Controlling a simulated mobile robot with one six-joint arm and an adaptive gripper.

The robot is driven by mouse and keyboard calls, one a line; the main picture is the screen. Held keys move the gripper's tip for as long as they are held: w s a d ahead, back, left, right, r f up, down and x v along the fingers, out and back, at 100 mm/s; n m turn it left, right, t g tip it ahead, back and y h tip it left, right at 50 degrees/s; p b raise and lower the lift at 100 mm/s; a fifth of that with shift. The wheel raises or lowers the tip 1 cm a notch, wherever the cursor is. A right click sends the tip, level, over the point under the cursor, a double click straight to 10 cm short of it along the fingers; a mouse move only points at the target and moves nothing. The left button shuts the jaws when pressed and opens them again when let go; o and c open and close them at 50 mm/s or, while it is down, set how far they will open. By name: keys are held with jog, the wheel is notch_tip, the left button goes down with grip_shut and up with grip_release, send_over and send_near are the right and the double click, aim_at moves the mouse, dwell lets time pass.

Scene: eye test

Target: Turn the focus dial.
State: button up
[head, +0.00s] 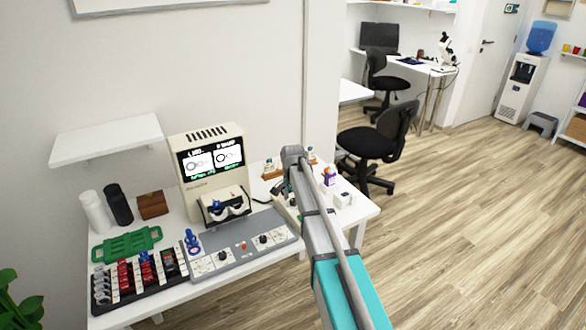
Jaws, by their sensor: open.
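A grey control panel (240,250) lies on the white table. Its left white plate has a black dial (223,256), and its right white plate has another black dial (263,239). The labels are too small to tell which is the focus dial. A cream eye-test machine (206,134) stands upright behind the panel, its screen (211,158) lit with two round ring pictures. The heading over the right picture seems to read "R SHARP"; the left heading is unclear. My arm reaches over the table's right part, right of the panel.
A blue-topped lever (192,240) stands at the panel's left end, beside a black rack (136,279) of small parts. A green tray (126,244), two bottles and a brown box (152,205) stand farther left. A white shelf (106,136) juts from the wall above.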

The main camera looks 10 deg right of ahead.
aim_at(293, 200)
jog(key=m, duration=0.5)
jog(key=shift+m, duration=0.4)
jog(key=m, duration=0.4)
jog(key=shift+m, duration=0.4)
notch_tip(293, 200, up, 14)
jog(key=p, duration=1.4)
jog(key=shift+f, duration=0.1)
jog(key=s+a+n, duration=0.1)
jog(key=s+n, duration=1.9)
jog(key=s, duration=0.9)
jog(key=shift+a+n, duration=0.2)
jog(key=shift+n, duration=0.1)
jog(key=shift+s, duration=0.1)
